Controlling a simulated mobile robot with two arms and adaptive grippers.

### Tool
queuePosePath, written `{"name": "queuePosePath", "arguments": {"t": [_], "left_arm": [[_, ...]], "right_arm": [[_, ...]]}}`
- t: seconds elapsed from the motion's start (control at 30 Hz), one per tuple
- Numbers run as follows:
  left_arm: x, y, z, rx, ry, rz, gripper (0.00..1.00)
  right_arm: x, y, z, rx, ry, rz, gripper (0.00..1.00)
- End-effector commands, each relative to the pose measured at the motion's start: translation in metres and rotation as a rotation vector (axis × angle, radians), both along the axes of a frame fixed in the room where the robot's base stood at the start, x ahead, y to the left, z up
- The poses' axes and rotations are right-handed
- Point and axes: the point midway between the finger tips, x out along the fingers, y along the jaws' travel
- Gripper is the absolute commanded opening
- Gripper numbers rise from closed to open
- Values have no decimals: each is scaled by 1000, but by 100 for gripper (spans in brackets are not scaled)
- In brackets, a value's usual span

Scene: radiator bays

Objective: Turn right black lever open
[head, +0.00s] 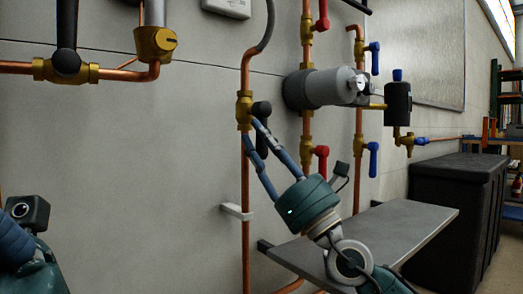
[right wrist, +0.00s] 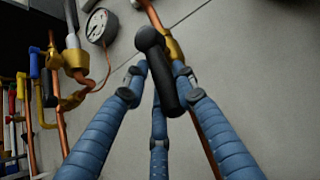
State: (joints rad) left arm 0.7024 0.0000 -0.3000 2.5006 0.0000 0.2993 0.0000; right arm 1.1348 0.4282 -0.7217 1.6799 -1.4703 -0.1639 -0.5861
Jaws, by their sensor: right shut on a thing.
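The right black lever (head: 262,109) is on a brass valve (head: 244,112) in a vertical copper pipe, left of the grey cylinder. Its handle hangs down, roughly along the pipe. My right gripper (head: 256,130) reaches up from the lower right and is shut on this lever, its blue fingers partly covering the handle. In the right wrist view the black lever (right wrist: 167,88) stands between the fingertips (right wrist: 162,82), with the brass valve (right wrist: 172,48) behind. My left gripper (head: 14,240) is cut off at the lower left, and its fingers do not show clearly.
Another black lever (head: 66,60) is at the upper left. Red levers (head: 322,160) and blue levers (head: 373,160) are on the pipes to the right. A grey shelf (head: 400,225) juts out below my right gripper, with a black box (head: 455,215) beyond. A gauge (right wrist: 101,25) shows in the right wrist view.

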Motion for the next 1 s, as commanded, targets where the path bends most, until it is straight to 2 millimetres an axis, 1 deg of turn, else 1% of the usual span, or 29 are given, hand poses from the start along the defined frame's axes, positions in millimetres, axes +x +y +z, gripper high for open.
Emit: {"name": "queuePosePath", "arguments": {"t": [0.03,0.5,0.53,0.6,0.87,1.0], "left_arm": [[0,0,-3,0,0,0,0],[0,0,-4,0,0,0,0],[0,0,-4,0,0,0,0],[0,0,-4,0,0,0,0],[1,0,-4,0,2,0,0],[2,0,-4,0,5,1,0]], "right_arm": [[1,2,-8,-16,4,1,0],[-1,3,-6,-24,-1,2,0],[-1,3,-6,-24,-1,2,33],[-1,2,-5,-23,-2,1,46],[-2,1,-2,-18,-6,1,48],[-5,-4,-9,-17,-5,-1,48]]}}
